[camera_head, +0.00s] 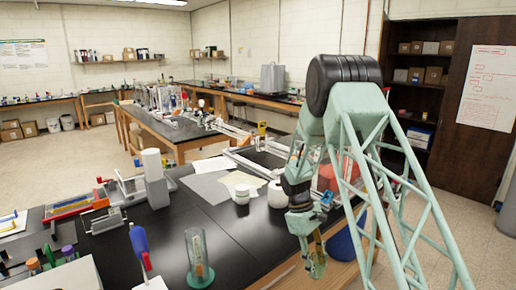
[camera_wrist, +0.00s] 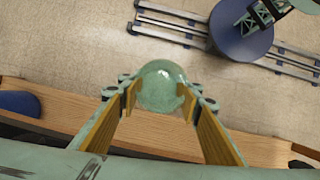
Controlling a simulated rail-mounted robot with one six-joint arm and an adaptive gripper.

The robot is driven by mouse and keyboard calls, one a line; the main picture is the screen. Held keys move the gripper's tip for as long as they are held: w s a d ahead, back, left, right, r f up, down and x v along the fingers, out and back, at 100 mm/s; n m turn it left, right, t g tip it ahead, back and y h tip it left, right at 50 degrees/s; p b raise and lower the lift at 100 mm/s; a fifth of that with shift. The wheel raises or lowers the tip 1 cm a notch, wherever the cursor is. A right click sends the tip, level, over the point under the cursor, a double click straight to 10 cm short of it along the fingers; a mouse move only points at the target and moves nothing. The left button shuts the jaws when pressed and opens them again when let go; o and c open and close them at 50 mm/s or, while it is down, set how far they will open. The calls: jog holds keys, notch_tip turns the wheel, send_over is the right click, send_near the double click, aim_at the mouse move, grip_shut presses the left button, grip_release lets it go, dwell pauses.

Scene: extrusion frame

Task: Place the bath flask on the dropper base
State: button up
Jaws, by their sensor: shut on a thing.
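My gripper (camera_wrist: 160,101) is shut on a round, pale green glass flask (camera_wrist: 163,84), seen in the wrist view between the two yellow-padded fingers. Below it are the floor and the wooden edge of the bench. In the head view my gripper (camera_head: 314,262) hangs low beside the near right edge of the black bench, and the flask cannot be made out there. I cannot tell for sure which object is the dropper base. A clear glass cylinder on a green round foot (camera_head: 199,275) stands on the near bench, left of my gripper.
A blue-handled tool (camera_head: 139,242) stands left of the cylinder. A white lidded jar (camera_head: 242,194) and a white round vessel (camera_head: 278,193) stand farther back. A device with a white cylinder (camera_head: 152,166) stands at left. Bare black bench lies between these.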

jog(key=s+a+f+m+g+y+b, duration=0.1)
jog(key=s+f+m+y+b, duration=0.1)
jog(key=s+m, duration=0.4)
jog(key=shift+a+f+m+y, duration=0.15)
jog(key=shift+f+m+y, duration=0.55)
jog(key=shift+m, duration=0.9)
jog(key=shift+f, duration=0.1)
jog(key=w+a+r+m+t+y+p, duration=0.1)
jog(key=w+a+r+m+t+y, duration=0.1)
jog(key=w+r+m, duration=0.7)
jog(key=w+a+r+m+t+y+p, duration=0.2)
jog(key=w+a+r+m, duration=0.2)
jog(key=w+r+m, duration=0.5)
jog(key=w+r, duration=0.7)
jog(key=r, duration=0.1)
jog(key=shift+w+r+m+p, duration=0.3)
jog(key=shift+w+r+m, duration=0.1)
jog(key=shift+a, duration=0.1)
